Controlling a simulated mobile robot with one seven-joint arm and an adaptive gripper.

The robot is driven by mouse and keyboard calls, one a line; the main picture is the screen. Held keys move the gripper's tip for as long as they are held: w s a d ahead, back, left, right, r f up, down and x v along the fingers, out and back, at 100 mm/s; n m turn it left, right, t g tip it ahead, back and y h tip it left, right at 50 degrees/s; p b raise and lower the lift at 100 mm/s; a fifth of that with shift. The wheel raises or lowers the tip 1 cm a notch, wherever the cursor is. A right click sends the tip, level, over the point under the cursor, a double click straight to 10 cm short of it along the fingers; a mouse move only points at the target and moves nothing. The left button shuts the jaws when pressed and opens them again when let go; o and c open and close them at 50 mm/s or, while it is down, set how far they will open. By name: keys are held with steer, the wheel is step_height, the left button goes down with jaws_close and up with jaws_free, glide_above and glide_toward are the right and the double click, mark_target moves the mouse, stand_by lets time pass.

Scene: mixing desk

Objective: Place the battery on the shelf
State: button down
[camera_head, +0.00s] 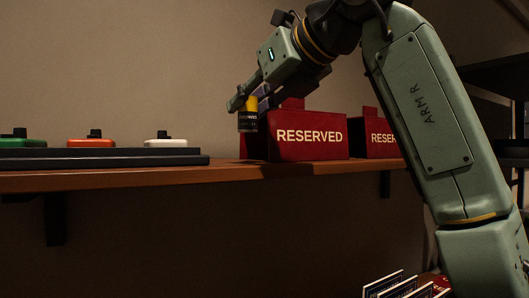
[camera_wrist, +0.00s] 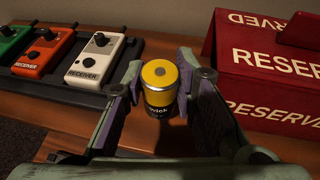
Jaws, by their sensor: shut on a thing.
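The battery (camera_head: 248,117) is a short cylinder with a yellow top and a dark lower part. My gripper (camera_head: 248,103) is shut on it and holds it upright. In the wrist view the battery (camera_wrist: 160,88) stands between the two fingers of my gripper (camera_wrist: 158,90). The brown wooden shelf (camera_head: 225,178) runs along the wall. In the head view the battery shows above the shelf's level, in front of a red box. I cannot tell how far its base is from the shelf surface.
Red boxes marked RESERVED (camera_head: 308,136) (camera_head: 382,138) stand on the shelf to the right. A dark board (camera_head: 130,158) with green (camera_wrist: 14,40), orange (camera_wrist: 43,53) and white (camera_wrist: 97,60) receiver units lies to the left. Bare shelf shows between board and boxes.

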steer(key=w+a+p, duration=0.1)
steer(key=w+a, duration=0.2)
steer(key=w+a+p, duration=0.2)
steer(key=w+a, duration=0.1)
steer(key=a, duration=0.1)
steer(key=w+a+f+p, duration=0.1)
steer(key=w+a, duration=0.2)
steer(key=a, duration=0.1)
steer(key=shift+w+a+f, duration=0.1)
steer(key=shift+w+a, duration=0.05)
steer(key=shift+w, duration=0.15)
steer(key=shift+w+a+f, duration=0.15)
steer(key=shift+f+p, duration=0.45)
steer(key=shift+f, duration=1.3)
steer(key=c, duration=1.3)
jaws_free()
steer(key=shift+f, duration=0.1)
steer(key=b+v, duration=0.3)
steer(key=v, duration=0.9)
